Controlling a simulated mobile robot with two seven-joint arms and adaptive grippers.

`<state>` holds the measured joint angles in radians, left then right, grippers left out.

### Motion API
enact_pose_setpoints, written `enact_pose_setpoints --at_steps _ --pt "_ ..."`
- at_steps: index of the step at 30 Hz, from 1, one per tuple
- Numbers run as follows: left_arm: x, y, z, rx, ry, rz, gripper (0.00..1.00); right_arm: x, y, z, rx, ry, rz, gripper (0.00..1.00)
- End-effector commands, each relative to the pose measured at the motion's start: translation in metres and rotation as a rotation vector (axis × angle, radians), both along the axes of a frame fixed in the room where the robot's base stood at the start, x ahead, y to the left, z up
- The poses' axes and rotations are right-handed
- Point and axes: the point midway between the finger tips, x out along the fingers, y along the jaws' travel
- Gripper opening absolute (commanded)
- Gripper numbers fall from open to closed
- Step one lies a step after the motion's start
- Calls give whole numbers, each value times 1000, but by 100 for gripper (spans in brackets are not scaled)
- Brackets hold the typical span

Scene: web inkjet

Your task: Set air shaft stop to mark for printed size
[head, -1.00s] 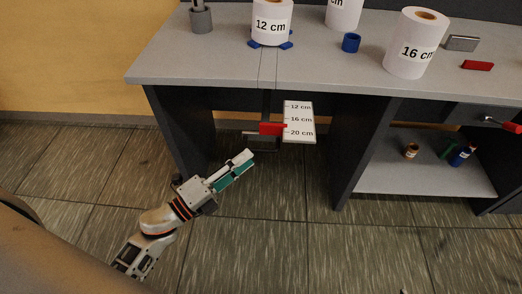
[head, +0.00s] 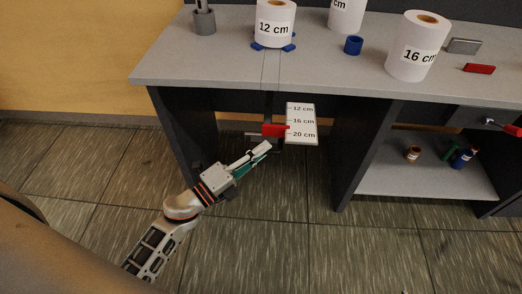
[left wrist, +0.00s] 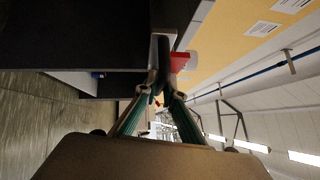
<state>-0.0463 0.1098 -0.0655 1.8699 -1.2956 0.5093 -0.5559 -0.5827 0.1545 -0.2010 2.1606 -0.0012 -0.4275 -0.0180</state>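The red stop (head: 275,130) sits on a dark vertical shaft under the table. Its right end is beside the white scale plate (head: 302,139), between the 16 cm and 20 cm marks. The plate reads 12, 16 and 20 cm from top to bottom. A white roll printed 12 cm (head: 275,28) stands above the shaft among blue pads. My left gripper (head: 263,149) is open, just below the stop. In the left wrist view, its fingers (left wrist: 161,88) point toward a dark bar near the red stop (left wrist: 180,62); contact is unclear. My right gripper is not in view.
The grey tabletop (head: 190,65) overhangs my left gripper. A table leg panel (head: 180,135) stands to its left. A 16 cm roll (head: 415,45) and a blue ring (head: 353,45) stand on top. A lower shelf (head: 420,180) at right holds small items. Floor in front is clear.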

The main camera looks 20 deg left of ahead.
Motion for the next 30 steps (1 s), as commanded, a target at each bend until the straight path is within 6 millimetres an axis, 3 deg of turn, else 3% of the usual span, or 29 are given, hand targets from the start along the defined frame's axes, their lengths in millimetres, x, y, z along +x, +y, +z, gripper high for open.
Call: enact_pose_setpoints --at_steps 5,12,18,30 --pt "13 4 1 3 -3 -1 0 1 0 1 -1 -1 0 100" --pt "64 18 0 3 -3 -1 0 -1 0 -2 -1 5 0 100" --pt "93 27 -2 3 1 1 0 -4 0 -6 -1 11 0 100" --pt "102 31 1 3 -3 6 0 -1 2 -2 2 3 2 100"
